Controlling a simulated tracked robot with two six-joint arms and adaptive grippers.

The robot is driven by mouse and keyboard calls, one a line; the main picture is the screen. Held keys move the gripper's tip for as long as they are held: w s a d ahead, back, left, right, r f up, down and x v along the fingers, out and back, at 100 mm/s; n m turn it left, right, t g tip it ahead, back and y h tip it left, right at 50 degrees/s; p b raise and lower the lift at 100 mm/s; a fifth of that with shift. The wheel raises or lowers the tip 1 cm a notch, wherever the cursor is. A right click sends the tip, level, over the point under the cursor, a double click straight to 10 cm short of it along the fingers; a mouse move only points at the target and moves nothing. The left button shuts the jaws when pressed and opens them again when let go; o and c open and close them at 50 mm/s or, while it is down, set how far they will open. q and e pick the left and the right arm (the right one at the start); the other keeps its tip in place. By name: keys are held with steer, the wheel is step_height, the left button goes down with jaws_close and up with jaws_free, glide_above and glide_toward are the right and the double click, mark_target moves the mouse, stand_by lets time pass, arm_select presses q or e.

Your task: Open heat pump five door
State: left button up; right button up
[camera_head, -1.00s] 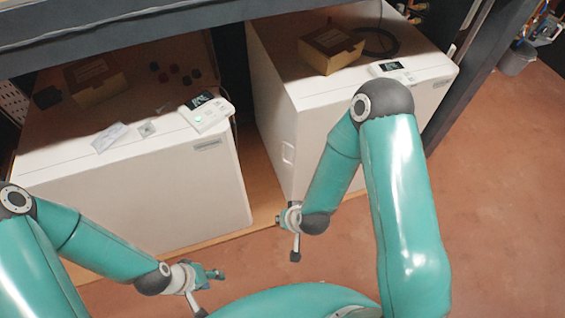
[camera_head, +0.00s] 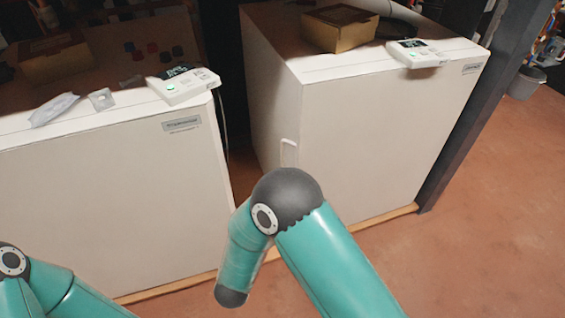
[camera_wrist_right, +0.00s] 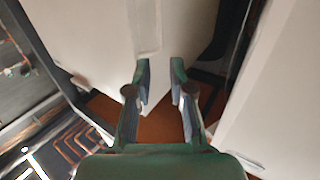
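Two white heat pumps stand side by side, one at left (camera_head: 110,200) and one at right (camera_head: 370,130). Their labels are too small to tell which is five. The right pump has a small upright handle (camera_head: 289,153) at its left front edge. My right arm bends in front of the gap between the pumps, its gripper hidden in the head view. In the right wrist view my right gripper (camera_wrist_right: 162,72) is open, fingers apart, with a white panel (camera_wrist_right: 105,40) ahead and nothing held. My left gripper is out of view.
White control units sit on the left pump (camera_head: 185,87) and right pump (camera_head: 417,53). A cardboard box (camera_head: 340,27) is on the right pump. A dark post (camera_head: 465,110) stands at the right. Open reddish floor (camera_head: 480,210) lies at front right.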

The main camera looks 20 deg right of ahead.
mark_target(282, 155)
steer(key=b+x, duration=0.3)
steer(key=x, duration=1.1)
steer(key=shift+w+f, duration=0.1)
steer(key=shift+w, duration=0.1)
steer(key=shift+x, duration=0.8)
jaws_close()
